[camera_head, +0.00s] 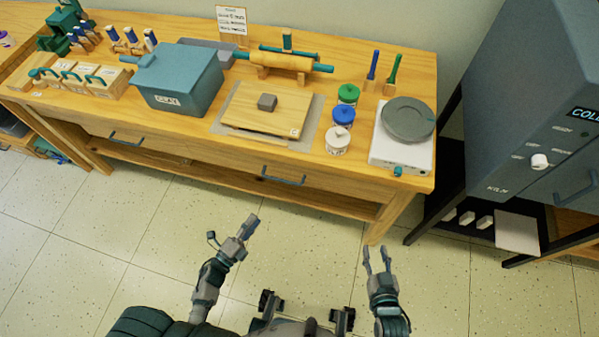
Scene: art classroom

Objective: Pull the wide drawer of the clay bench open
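The wooden clay bench (215,155) stands across the back. Its front carries two dark bar handles: a left handle (126,138) and a right handle (283,176). The drawer front (225,162) looks flush with the bench; I cannot tell whether both handles belong to one wide drawer. My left gripper (248,224) is in front of and below the right handle, apart from it. Its fingers overlap in this view, so their opening is unclear. My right gripper (377,255) is open and empty, in front of the bench's right leg. It touches nothing.
A teal clay box (180,78), a wooden board (268,108) with a grey lump, several jars and a turntable (407,120) stand on the bench. A grey kiln (530,100) stands at the right. The tiled floor (120,235) before the bench is clear.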

